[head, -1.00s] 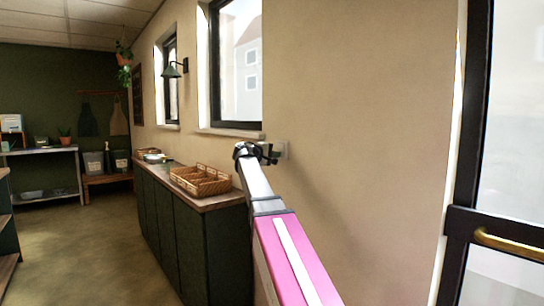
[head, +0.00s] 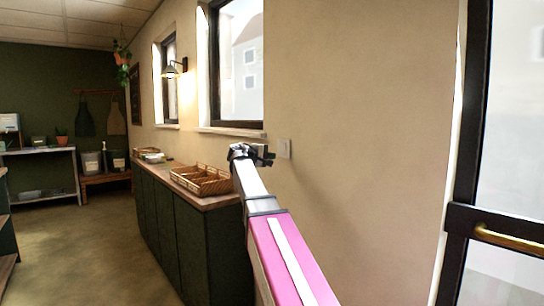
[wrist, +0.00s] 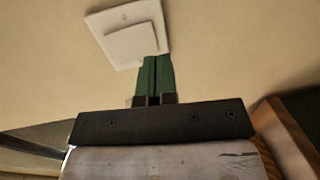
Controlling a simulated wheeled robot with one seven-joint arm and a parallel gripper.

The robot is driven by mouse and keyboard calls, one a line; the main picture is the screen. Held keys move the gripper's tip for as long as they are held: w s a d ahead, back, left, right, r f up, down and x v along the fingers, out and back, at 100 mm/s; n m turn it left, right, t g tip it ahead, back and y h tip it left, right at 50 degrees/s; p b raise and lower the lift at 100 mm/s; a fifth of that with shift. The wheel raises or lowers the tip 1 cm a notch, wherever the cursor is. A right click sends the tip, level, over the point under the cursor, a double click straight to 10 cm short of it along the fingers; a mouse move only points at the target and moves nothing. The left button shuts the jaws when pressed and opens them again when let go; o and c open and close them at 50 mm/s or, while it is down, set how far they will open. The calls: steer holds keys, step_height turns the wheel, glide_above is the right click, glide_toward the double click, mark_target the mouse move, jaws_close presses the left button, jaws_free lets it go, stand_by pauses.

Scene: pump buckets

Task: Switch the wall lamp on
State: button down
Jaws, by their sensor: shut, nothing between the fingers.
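The wall lamp (head: 171,71) hangs on the beige wall between the two windows in the head view. It is lit, with a warm glow on the wall around it. A white square switch plate (head: 284,148) is on the wall to the right of the near window. In the wrist view the switch plate (wrist: 130,33) is right above my gripper (wrist: 154,58). My gripper's two green fingers are together with nothing between them. Their tips overlap the plate's lower edge in this view; I cannot tell whether they touch it.
A dark green cabinet with a wooden top (head: 220,202) runs along the wall, left of my arm. A wicker basket (head: 202,180) sits on it. A door with a brass handle (head: 508,240) is at the right. The floor (head: 80,250) at left is clear.

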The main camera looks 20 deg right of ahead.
steer(key=f+v, duration=0.2)
steer(key=v, duration=0.7)
steer(key=shift+s+a, duration=0.2)
steer(key=shift+a, duration=0.15)
steer(key=shift+f, duration=0.15)
steer(key=s+f+g+y, duration=0.1)
steer(key=s+f+y, duration=0.3)
steer(key=f, duration=1.2)
steer(key=s+f+g+y, duration=0.1)
steer(key=s+f+y, duration=0.25)
steer(key=f, duration=1.25)
steer(key=s+a+f+m+g+y, duration=0.2)
steer(key=s+a+f+y, duration=0.1)
steer(key=s+f, duration=0.7)
steer(key=s+a+f+m+g+y, duration=0.2)
steer(key=s+f+y, duration=0.3)
steer(key=s+f, duration=0.5)
step_height(320, 180, down, 3)
steer(key=shift+s+a+f, duration=0.15)
steer(key=shift+s+a, duration=0.05)
steer(key=shift+a, duration=0.45)
steer(key=shift+a, duration=0.1)
